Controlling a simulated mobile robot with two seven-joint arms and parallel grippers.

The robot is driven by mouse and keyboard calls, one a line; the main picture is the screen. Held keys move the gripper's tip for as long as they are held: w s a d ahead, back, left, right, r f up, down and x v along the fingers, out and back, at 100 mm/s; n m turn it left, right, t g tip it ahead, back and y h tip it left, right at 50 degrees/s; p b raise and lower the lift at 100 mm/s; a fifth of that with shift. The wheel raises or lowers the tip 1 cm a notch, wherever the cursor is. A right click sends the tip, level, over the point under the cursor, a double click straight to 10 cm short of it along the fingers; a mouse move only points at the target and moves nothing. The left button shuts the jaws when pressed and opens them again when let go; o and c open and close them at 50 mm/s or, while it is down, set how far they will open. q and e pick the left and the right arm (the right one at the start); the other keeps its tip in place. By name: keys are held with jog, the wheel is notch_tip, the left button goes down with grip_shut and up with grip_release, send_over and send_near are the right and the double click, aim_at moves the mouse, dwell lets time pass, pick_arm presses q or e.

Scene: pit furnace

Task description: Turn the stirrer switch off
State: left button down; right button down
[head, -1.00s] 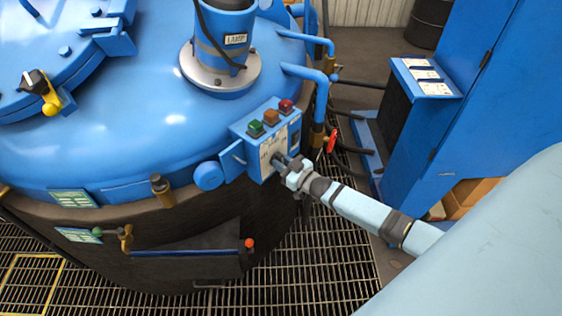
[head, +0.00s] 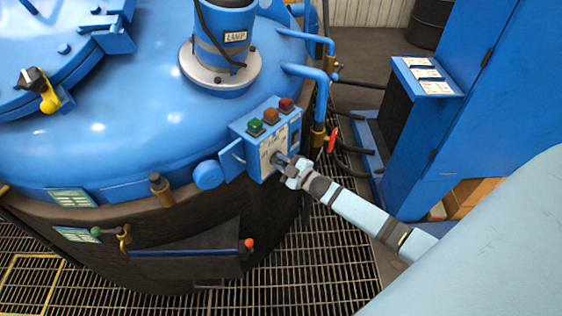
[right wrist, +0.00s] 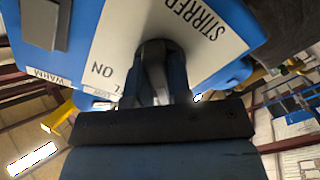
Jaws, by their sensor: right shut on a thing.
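The stirrer switch is a dark knob (right wrist: 153,62) on the front plate of the blue control box (head: 238,154), on the side of the blue furnace. In the right wrist view, the white label (right wrist: 207,40) beside it reads STIRRER and ON. My right gripper (head: 281,161) is shut on the knob, its fingers up against the plate and hiding most of the knob. The right wrist view shows the fingers (right wrist: 155,85) around it. Which way the knob points cannot be told. My left gripper is not in view.
Green (head: 255,128), orange (head: 270,116) and red (head: 286,104) buttons or lamps sit on top of the box. A red valve handle (head: 331,141) and pipes are close on the right.

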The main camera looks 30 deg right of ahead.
dwell(0.5)
jog(key=c, duration=1)
grip_release()
jog(key=shift+c, duration=0.2)
jog(key=shift+s, duration=0.1)
jog(key=b+v, duration=0.1)
jog(key=v, duration=1.2)
jog(key=shift+s, duration=0.35)
jog(key=s+a+m+g+p, duration=0.2)
jog(key=s+a+m+g, duration=0.1)
jog(key=s+a, duration=0.4)
jog(key=s+a+m+g+h+p, duration=0.1)
jog(key=s+a+m+g+p, duration=0.2)
jog(key=a, duration=1)
jog(key=s+m, duration=0.3)
jog(key=shift+s+r, duration=0.35)
jog(key=shift+s, duration=0.05)
